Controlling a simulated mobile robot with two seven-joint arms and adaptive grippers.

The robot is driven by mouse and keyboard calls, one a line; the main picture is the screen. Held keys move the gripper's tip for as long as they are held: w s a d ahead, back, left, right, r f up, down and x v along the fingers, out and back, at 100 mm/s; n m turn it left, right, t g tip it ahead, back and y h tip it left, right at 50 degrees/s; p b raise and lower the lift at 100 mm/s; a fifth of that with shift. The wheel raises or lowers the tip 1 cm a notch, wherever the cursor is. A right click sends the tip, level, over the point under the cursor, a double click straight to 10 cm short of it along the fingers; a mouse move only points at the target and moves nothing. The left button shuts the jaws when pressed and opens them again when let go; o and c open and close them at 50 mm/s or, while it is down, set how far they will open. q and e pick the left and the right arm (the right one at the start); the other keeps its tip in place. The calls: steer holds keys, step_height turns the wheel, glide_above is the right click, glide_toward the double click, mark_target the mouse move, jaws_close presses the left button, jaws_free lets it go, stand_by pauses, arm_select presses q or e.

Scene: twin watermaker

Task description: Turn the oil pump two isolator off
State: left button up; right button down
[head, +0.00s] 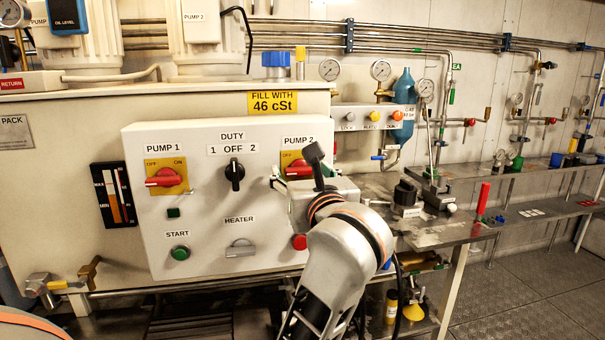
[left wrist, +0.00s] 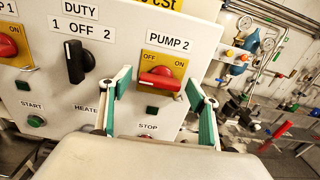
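The pump 2 isolator is a red rotary handle on a yellow plate marked OFF at left and ON at right. It shows in the head view (head: 298,169) and the left wrist view (left wrist: 161,77). Its handle lies roughly level across the plate. My left gripper (head: 291,178) is at the panel in front of this isolator and partly hides it in the head view. In the left wrist view my left gripper (left wrist: 160,84) has its teal-padded fingers spread, one on each side of the handle, with gaps visible. Contact is not visible. My right gripper is not in view.
The white panel (head: 207,225) also carries the pump 1 isolator (head: 165,177), the black duty switch (head: 235,174), a green start button (head: 180,253), a heater switch (head: 240,248) and a red stop button (head: 299,241). A workbench (head: 440,232) stands to the right.

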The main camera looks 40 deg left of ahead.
arm_select(q)
step_height(320, 180, up, 10)
stand_by(0.6)
stand_by(0.5)
